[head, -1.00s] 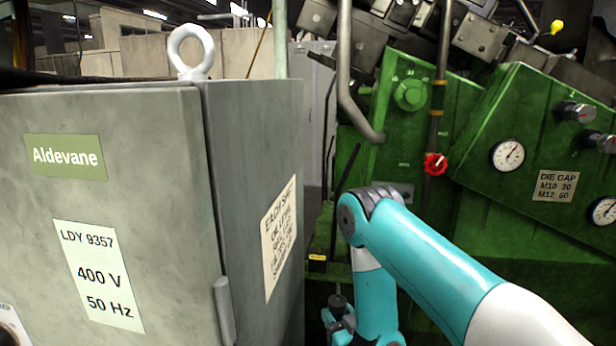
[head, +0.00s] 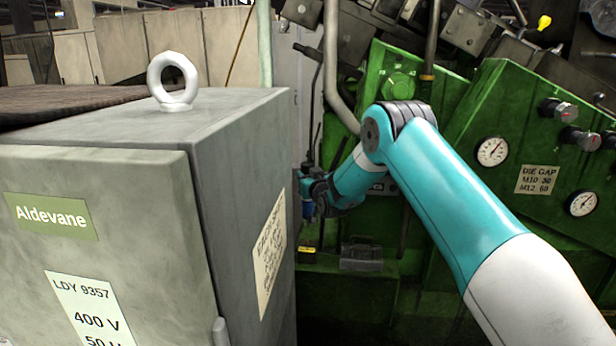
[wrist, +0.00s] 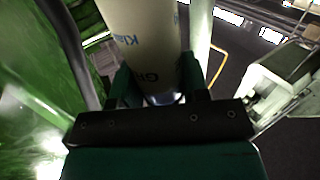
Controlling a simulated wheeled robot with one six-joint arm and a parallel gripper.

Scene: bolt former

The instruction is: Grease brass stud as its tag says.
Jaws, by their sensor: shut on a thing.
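My gripper (wrist: 158,88) is shut on a cream cylinder (wrist: 143,38) with partly hidden lettering that starts "Gr", seen in the wrist view between the two green fingers. In the head view my gripper (head: 309,194) is small and dark, close to the right edge of the grey cabinet, in front of the green machine. The held cylinder cannot be made out clearly there. I cannot make out a brass stud or its tag in either view.
The grey cabinet (head: 245,145), with a lifting eye (head: 172,80) on top, fills the left. The green machine (head: 480,235) with gauges and a "DIE GAP" plate (head: 537,180) stands at the right. A dark box (head: 361,256) sits low on a green ledge.

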